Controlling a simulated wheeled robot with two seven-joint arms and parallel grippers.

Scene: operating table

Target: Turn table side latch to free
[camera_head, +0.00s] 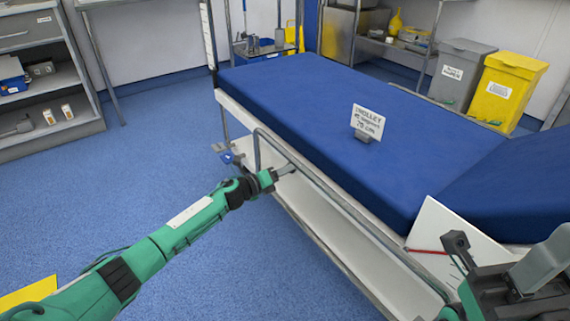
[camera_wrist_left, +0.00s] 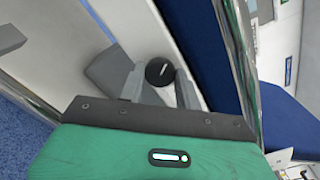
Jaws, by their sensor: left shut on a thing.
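The operating table (camera_head: 225,92) has a dark blue mattress, a white side and a metal side rail (camera_head: 335,190). My left gripper (camera_head: 287,169) reaches the table's side just below the rail. In the left wrist view its fingers (camera_wrist_left: 160,88) are shut on the side latch, a round black knob (camera_wrist_left: 160,71) with a white line across its face. A grey plate (camera_wrist_left: 108,70) shows beside the knob. In the head view the latch is hidden at the gripper's tip. Parts of my right arm fill the lower right corner, and its finger opening is unclear.
A sign (camera_head: 368,121) stands on the mattress. A small blue and grey part (camera_head: 228,157) sits at the table's left end. A grey bin (camera_head: 461,75) and a yellow bin (camera_head: 508,92) stand behind.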

